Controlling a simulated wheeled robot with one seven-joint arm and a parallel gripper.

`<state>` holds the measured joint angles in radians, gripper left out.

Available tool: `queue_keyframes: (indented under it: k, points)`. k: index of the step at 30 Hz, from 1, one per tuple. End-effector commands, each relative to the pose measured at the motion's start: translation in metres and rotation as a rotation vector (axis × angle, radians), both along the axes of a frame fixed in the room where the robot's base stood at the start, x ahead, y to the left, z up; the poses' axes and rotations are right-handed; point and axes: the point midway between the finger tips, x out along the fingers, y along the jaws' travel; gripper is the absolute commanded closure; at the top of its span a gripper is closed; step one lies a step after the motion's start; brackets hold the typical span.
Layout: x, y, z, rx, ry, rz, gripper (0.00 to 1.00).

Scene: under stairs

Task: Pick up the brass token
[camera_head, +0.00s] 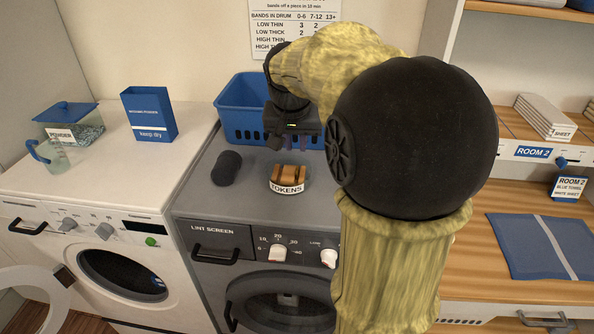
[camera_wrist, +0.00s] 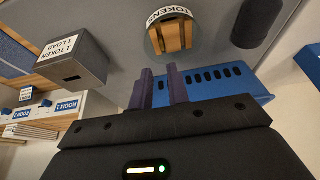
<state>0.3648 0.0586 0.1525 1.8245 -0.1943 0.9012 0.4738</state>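A round holder labelled TOKENS (camera_head: 288,187) stands on top of the grey dryer, with a slotted golden-brown insert. In the wrist view the holder (camera_wrist: 154,22) is at the top, beyond my fingertips. I cannot make out the brass token as a separate piece from the insert. My gripper (camera_head: 290,143) is above and behind the holder, in front of the blue basket. In the wrist view its two purple fingers (camera_wrist: 159,82) stand apart with nothing between them, so it is open and empty.
A dark rounded object (camera_head: 227,168) lies left of the holder. A blue basket (camera_head: 240,112) stands behind. A grey box marked 1 TOKEN 1 LOAD (camera_wrist: 85,60) is nearby. The white washer (camera_head: 105,180) and a wooden shelf unit (camera_head: 510,210) flank the dryer (camera_head: 205,205).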

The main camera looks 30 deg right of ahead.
Motion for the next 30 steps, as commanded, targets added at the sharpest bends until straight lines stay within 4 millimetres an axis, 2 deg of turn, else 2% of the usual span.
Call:
queue_keyframes:
  k: [10,14,24,30]
  points:
    - [0.018,-0.013,-0.054,0.001,0.004,-0.001,0.83]
    - [0.021,-0.014,-0.061,0.001,-0.001,0.000,0.83]
    - [0.023,-0.013,-0.063,0.001,0.000,0.003,0.83]
    - [0.033,-0.018,-0.080,0.003,0.005,0.002,0.83]
